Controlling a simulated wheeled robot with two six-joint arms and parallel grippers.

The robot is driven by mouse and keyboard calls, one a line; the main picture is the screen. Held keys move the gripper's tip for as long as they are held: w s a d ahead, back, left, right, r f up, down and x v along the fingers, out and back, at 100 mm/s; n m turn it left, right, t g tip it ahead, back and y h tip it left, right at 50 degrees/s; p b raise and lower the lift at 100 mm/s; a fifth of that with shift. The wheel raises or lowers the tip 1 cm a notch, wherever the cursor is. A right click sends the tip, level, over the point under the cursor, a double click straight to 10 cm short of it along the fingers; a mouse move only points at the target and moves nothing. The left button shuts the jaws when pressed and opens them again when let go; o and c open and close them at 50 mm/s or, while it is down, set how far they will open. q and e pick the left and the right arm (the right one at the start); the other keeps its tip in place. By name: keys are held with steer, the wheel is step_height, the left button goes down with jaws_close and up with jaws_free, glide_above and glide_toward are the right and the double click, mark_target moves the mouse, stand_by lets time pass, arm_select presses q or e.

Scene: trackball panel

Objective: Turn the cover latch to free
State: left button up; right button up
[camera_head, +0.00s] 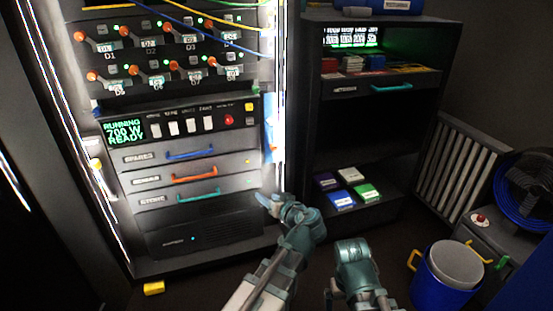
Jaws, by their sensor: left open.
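I cannot make out the cover latch for certain at this size. The black and grey equipment rack (205,225) stands at the left, with a control panel (180,122) above several drawers. My left gripper (266,202) is open and empty, just in front of the rack's lower right edge, right of the lowest drawer handle. Its fingers are small and partly washed out by the light strip. My right arm shows at the bottom centre, with its teal end (356,262) low and apart from the rack; its fingers cannot be made out.
A dark shelf unit (345,110) stands right of the rack, with coloured boxes (342,199) on its low shelf. A blue bucket (445,275), a white radiator (460,165) and a cable reel (530,190) are at the right. A yellow block (153,288) lies on the floor.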

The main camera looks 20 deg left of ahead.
mark_target(275, 149)
arm_select(q)
steer(key=w+d+r+t, duration=0.4)
steer(key=d+r+t, duration=0.1)
steer(key=d+r, duration=0.15)
steer(key=shift+m, duration=0.4)
steer(key=x, duration=1.3)
steer(key=shift+a+r, duration=0.4)
steer(key=shift+a, duration=0.1)
steer(key=shift+c, duration=0.3)
jaws_close()
